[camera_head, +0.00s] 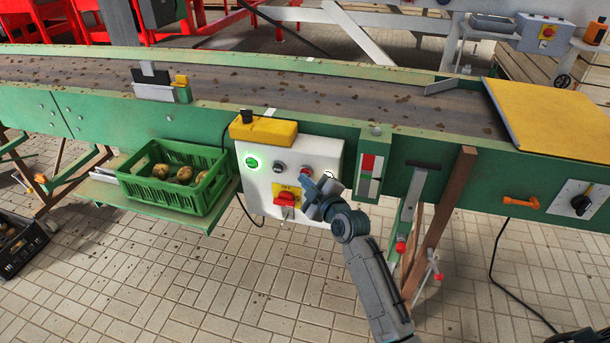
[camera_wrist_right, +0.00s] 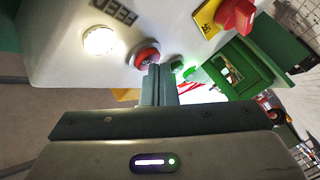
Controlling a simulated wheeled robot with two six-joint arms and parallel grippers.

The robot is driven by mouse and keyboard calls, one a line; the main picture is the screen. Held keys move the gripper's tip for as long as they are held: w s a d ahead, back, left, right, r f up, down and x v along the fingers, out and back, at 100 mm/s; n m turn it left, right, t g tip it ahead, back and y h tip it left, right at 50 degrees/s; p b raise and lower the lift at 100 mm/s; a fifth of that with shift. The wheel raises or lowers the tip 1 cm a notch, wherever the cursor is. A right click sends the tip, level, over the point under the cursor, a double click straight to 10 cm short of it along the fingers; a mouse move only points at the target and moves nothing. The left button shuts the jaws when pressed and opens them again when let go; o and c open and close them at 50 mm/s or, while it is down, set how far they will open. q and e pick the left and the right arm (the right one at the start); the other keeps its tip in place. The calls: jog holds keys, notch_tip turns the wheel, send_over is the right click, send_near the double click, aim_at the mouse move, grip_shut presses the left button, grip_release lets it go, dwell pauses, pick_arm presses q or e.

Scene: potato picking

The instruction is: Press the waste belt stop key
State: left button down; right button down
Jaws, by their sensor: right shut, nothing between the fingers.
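A white control box (camera_head: 259,190) hangs on the green conveyor's side. It carries a glowing green button (camera_head: 251,162), small round keys to its right, and a red switch (camera_head: 285,199) on a yellow plate. My right gripper (camera_head: 318,190) is shut and empty at the box's lower right front. In the right wrist view, its closed fingertips (camera_wrist_right: 157,72) are at a red round key (camera_wrist_right: 147,55); I cannot tell whether they touch. A bright lamp button (camera_wrist_right: 99,40) and a green key (camera_wrist_right: 180,68) flank it. The wording of the stop key's label is not readable. My left gripper is out of view.
A green crate of potatoes (camera_head: 150,190) sits on a shelf left of the box. A yellow block (camera_head: 262,132) is above the box. A lever post (camera_head: 413,205) and a brown leg (camera_head: 438,220) stand to the right. Tiled floor (camera_head: 250,290) is open in front.

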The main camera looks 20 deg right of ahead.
jog(key=shift+w+d, duration=0.1)
jog(key=shift+w, duration=0.05)
dwell(0.5)
jog(key=shift+s+a, duration=0.5)
jog(key=shift+s, duration=0.2)
jog(key=s+a, duration=0.1)
jog(key=s, duration=0.1)
jog(key=s+a, duration=0.1)
jog(key=s, duration=0.1)
jog(key=shift+s+a+p, duration=0.1)
jog(key=shift+a+p, duration=0.2)
jog(key=shift+a, duration=0.05)
dwell(0.6)
